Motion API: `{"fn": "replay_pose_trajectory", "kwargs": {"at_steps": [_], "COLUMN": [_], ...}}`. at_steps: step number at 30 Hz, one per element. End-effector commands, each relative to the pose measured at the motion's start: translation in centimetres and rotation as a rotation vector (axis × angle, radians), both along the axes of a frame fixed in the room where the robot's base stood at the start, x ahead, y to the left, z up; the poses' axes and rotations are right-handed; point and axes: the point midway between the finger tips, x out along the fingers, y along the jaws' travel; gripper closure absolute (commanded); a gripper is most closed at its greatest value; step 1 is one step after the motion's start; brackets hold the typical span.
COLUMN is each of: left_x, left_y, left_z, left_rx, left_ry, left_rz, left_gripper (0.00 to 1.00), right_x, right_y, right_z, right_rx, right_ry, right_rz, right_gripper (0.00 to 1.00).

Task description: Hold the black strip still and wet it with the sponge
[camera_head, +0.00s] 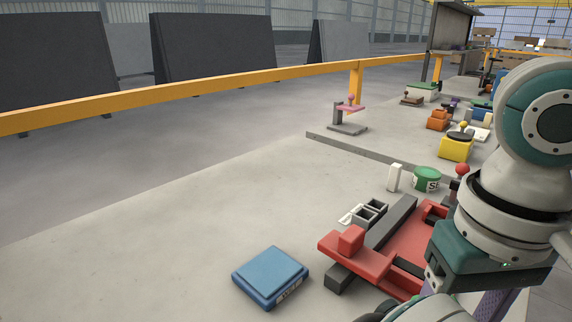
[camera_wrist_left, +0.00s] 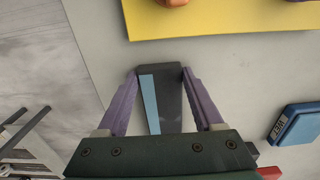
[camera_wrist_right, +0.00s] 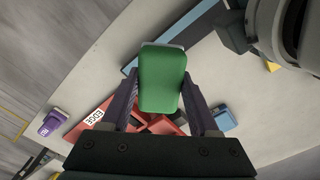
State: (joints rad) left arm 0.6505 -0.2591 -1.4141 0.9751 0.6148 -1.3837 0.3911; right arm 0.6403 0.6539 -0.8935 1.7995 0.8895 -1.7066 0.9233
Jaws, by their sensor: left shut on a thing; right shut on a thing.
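In the left wrist view, my left gripper (camera_wrist_left: 160,75) is shut on a dark, flat piece (camera_wrist_left: 172,88) with a light blue band along one side. I cannot tell for sure whether it is the black strip. In the right wrist view, my right gripper (camera_wrist_right: 160,92) is shut on a rounded green block (camera_wrist_right: 162,75), which looks like the sponge. In the head view, a long dark bar (camera_head: 396,226) lies across a red fixture (camera_head: 355,262). My arm covers the fixture's right side, and neither gripper's fingertips show clearly there.
A blue box (camera_head: 270,277) with a label sits on the slab left of the red fixture. Small grey bins (camera_head: 370,211), a white block (camera_head: 394,177) and a green tub (camera_head: 427,178) stand behind the fixture. The slab's left part is clear. A yellow rail (camera_head: 200,90) runs behind.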

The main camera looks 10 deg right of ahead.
Motion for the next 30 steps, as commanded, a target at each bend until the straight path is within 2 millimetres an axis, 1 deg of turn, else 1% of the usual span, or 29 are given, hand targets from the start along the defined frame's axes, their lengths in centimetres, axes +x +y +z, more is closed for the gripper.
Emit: {"fn": "replay_pose_trajectory", "kwargs": {"at_steps": [9, 15, 19, 30], "left_x": [0.0, 0.0, 0.0, 0.0], "left_y": [0.0, 0.0, 0.0, 0.0], "left_z": [0.0, 0.0, 0.0, 0.0], "left_rx": [0.001, 0.001, 0.001, 0.001], "left_ry": [0.001, 0.001, 0.001, 0.001], "left_rz": [0.000, 0.000, 0.000, 0.000], "left_gripper": [1.00, 1.00, 1.00, 1.00], "right_x": [-0.1, -0.1, 0.0, 0.0], "right_y": [0.0, 0.0, 0.0, 0.0], "right_z": [-3.6, -5.5, -6.0, -6.0], "right_rx": [-0.002, -0.001, -0.001, -0.001], "right_ry": [0.003, 0.002, 0.001, 0.000], "right_rz": [-0.001, 0.000, 0.001, 0.001], "right_gripper": [1.00, 1.00, 1.00, 1.00]}}
